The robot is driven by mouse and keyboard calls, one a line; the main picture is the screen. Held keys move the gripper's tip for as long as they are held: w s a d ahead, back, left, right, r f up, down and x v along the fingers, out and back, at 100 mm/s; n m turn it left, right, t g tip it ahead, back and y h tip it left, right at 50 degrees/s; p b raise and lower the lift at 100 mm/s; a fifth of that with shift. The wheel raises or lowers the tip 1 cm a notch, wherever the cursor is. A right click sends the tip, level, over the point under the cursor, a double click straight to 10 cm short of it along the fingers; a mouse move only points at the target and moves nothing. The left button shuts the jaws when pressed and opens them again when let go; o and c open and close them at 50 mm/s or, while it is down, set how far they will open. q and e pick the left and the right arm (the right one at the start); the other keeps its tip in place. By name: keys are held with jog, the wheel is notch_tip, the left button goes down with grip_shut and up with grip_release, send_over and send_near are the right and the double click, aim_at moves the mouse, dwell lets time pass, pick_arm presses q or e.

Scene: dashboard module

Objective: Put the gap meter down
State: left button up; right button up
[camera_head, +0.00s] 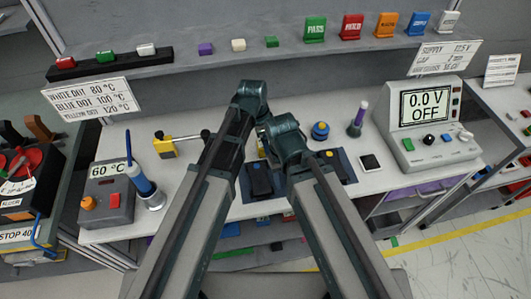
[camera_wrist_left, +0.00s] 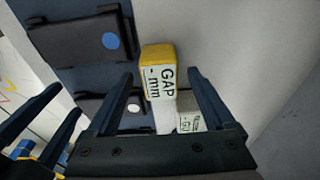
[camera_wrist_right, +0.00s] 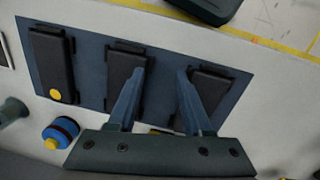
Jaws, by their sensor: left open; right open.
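The gap meter (camera_wrist_left: 158,58) is a yellow block with a white face reading "GAP -.-- mm". In the left wrist view it stands between the spread fingers of my left gripper (camera_wrist_left: 160,74), with a visible space on each side. It lies by the edge of the blue mat (camera_wrist_left: 70,82); whether it touches the surface cannot be told. My right gripper (camera_wrist_right: 161,72) is open and empty over the same mat (camera_wrist_right: 90,65), its fingers over the middle and right black modules. In the head view my arms hide most of this area.
Black modules lie on the mat, one with a yellow dot (camera_wrist_right: 50,60). A blue-yellow knob (camera_wrist_right: 60,133) stands beside it. In the head view, a yellow tool (camera_head: 164,148), a 60 °C heater (camera_head: 108,200) and a blue-handled tool (camera_head: 141,182) stand left; a power supply (camera_head: 428,130) stands right.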

pick_arm(q)
jog(key=shift+f, duration=0.3)
pick_arm(e)
jog(key=shift+f, duration=0.3)
pick_arm(q)
grip_shut()
jog(key=shift+r, duration=0.15)
pick_arm(e)
jog(key=shift+r, duration=0.15)
pick_arm(q)
notch_tip(320, 180, up, 10)
jog(key=p, duration=1)
pick_arm(e)
notch_tip(320, 180, up, 10)
